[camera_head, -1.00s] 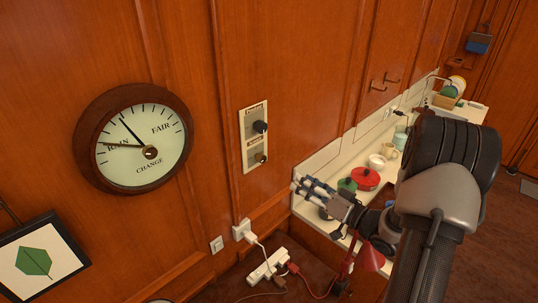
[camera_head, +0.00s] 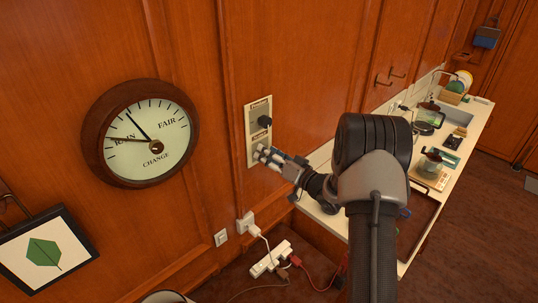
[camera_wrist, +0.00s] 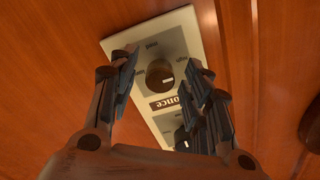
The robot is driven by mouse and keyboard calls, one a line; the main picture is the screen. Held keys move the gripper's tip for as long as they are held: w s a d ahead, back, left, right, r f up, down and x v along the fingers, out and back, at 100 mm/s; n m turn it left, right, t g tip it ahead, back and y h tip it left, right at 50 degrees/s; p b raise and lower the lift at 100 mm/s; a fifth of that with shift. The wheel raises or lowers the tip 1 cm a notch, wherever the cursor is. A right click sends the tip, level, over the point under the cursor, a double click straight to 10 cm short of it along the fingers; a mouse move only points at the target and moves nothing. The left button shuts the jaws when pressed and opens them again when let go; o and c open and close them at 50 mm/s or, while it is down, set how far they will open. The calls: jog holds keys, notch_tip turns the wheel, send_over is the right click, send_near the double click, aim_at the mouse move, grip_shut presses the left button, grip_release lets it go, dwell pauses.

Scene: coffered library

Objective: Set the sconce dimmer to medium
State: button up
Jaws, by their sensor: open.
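A pale wall panel (camera_head: 251,117) carries two dark round knobs. The upper knob (camera_head: 265,121) is clear in the head view; the lower one is mostly hidden by my gripper (camera_head: 266,155). The other knob (camera_wrist: 182,138) is partly behind the right-hand fingers. I cannot tell whether the fingers touch the knob.
A round weather dial (camera_head: 140,133) hangs left of the panel, with a framed leaf picture (camera_head: 45,252) below. A plugged socket (camera_head: 246,224) and power strip (camera_head: 270,259) with cords lie lower down. A pale counter (camera_head: 318,156) runs along the wall at right.

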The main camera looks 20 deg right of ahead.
grip_shut()
dwell(0.7)
